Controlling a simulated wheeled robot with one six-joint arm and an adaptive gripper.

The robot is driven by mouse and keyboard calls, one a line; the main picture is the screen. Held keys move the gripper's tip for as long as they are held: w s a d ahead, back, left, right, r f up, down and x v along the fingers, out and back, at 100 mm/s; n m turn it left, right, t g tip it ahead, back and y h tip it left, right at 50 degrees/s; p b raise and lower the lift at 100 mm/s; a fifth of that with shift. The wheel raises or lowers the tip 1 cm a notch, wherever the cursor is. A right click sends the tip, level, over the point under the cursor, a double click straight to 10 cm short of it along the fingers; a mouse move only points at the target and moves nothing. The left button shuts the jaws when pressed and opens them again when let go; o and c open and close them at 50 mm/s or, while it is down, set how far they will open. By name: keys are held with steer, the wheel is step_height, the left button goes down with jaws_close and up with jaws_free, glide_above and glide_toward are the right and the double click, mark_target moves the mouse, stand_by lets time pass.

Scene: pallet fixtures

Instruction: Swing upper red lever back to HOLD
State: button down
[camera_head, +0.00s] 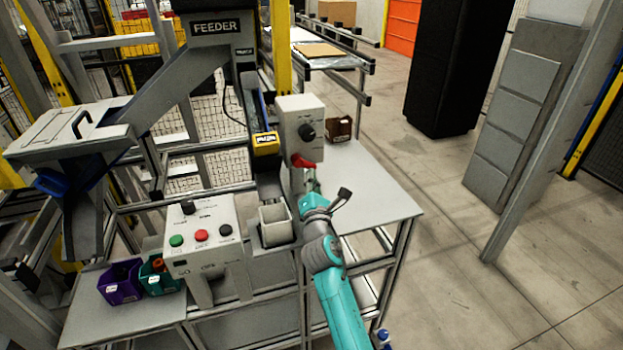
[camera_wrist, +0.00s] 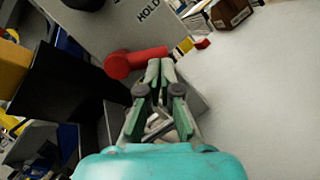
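The upper red lever (camera_head: 302,161) is on the lower front of a light grey control box in the head view. In the wrist view the lever (camera_wrist: 140,61) runs from a round red hub at left to its free end at right. The word HOLD (camera_wrist: 149,10) is printed on the panel above it. My gripper (camera_wrist: 160,66) has its fingertips drawn close together at the lever's lower edge near the free end. I cannot tell whether they touch it. In the head view my gripper (camera_head: 312,184) is just below the lever, small and partly hidden.
The grey box (camera_head: 289,112) carries a black knob (camera_head: 306,131) above the lever. A brown bin (camera_head: 339,128) stands behind on the table (camera_head: 385,192). A lower panel with coloured buttons (camera_head: 201,236) and a square grey cup (camera_head: 276,226) are at left. The table's right side is clear.

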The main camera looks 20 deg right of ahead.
steer(key=shift+d+r+n+t+y, duration=0.1)
steer(key=shift+r+n+t+y, duration=0.1)
steer(key=shift+n, duration=0.5)
steer(key=shift+d+r+n+t+y, duration=0.1)
steer(key=shift+n+t+y, duration=0.1)
steer(key=shift+n, duration=0.5)
steer(key=shift+d+r, duration=0.4)
stand_by(2.7)
stand_by(0.6)
